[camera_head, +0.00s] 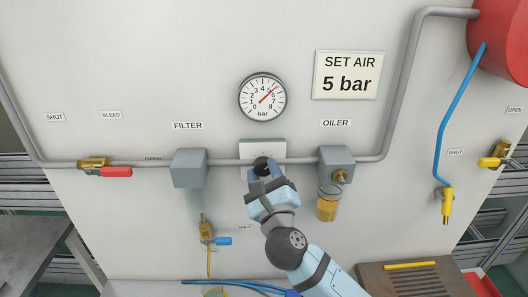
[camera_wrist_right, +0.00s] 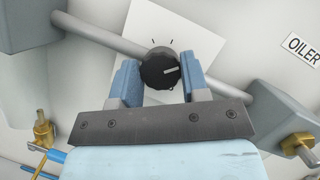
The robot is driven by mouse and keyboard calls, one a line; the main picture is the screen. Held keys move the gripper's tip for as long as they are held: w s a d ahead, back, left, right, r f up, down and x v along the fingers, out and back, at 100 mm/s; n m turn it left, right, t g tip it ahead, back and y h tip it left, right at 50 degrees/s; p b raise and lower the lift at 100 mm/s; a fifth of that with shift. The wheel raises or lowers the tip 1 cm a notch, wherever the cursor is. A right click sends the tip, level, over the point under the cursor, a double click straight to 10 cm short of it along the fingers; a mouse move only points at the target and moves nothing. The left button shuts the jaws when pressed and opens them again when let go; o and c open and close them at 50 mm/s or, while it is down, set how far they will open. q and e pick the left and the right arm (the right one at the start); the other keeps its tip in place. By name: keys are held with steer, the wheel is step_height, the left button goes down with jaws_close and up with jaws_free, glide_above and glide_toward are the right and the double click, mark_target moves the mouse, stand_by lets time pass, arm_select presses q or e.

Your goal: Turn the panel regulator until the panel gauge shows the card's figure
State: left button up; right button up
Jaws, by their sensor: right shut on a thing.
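The card (camera_head: 348,75) on the wall reads "SET AIR 5 bar". The round panel gauge (camera_head: 262,97) left of it has its red needle pointing up and right, around 5 to 6; the exact reading is too small to tell. The black regulator knob (camera_wrist_right: 160,70) sits on a pale plate (camera_wrist_right: 197,38) below the gauge. My right gripper (camera_head: 266,171) is shut on the knob, one blue finger on each side in the right wrist view (camera_wrist_right: 160,80). The knob's white mark points right. My left gripper is not in view.
A grey pipe (camera_head: 225,162) runs along the wall through the filter (camera_head: 189,168) and the oiler (camera_head: 337,162). A red-handled valve (camera_head: 105,169) is at the left. A blue-handled valve (camera_head: 212,239) hangs below the filter. A blue hose (camera_head: 458,110) hangs at the right.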

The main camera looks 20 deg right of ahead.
steer(key=shift+r+n+y+p, duration=0.1)
steer(key=shift+n+y+p, duration=0.3)
steer(key=shift+n, duration=0.7)
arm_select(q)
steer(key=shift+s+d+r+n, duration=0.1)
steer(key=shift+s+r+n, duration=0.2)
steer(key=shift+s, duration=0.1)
arm_select(e)
steer(key=shift+n+g, duration=0.3)
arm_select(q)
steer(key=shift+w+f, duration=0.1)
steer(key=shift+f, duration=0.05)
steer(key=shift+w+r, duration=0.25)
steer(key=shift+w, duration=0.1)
arm_select(e)
steer(key=shift+d, duration=0.1)
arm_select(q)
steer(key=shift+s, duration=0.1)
arm_select(e)
steer(key=o, duration=0.9)
steer(key=shift+w, duration=0.1)
